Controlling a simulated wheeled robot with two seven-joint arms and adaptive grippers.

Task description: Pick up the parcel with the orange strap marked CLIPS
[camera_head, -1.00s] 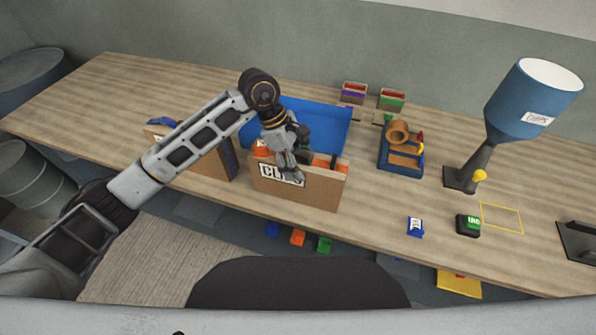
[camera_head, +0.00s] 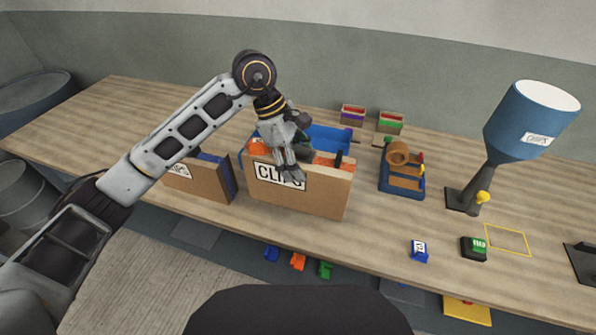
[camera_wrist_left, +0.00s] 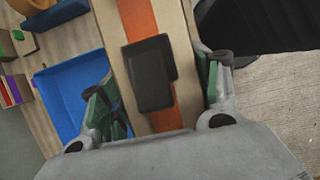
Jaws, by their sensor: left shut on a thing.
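The brown parcel marked CLIPS (camera_head: 320,195) has a white label on its front face and an orange strap over its narrow top. My left gripper (camera_head: 289,172) is shut on this parcel from above, and one finger covers part of the label. In the left wrist view the parcel's top, with the orange strap (camera_wrist_left: 141,20) and a dark block on it, lies between the green-padded fingers (camera_wrist_left: 160,95). My right gripper is not in view.
A second brown parcel with a blue strap (camera_head: 205,182) stands to the left. A blue tray (camera_head: 330,138) is behind the held parcel. To the right are a blue-and-wood fixture (camera_head: 402,180) and a blue hopper (camera_head: 530,118).

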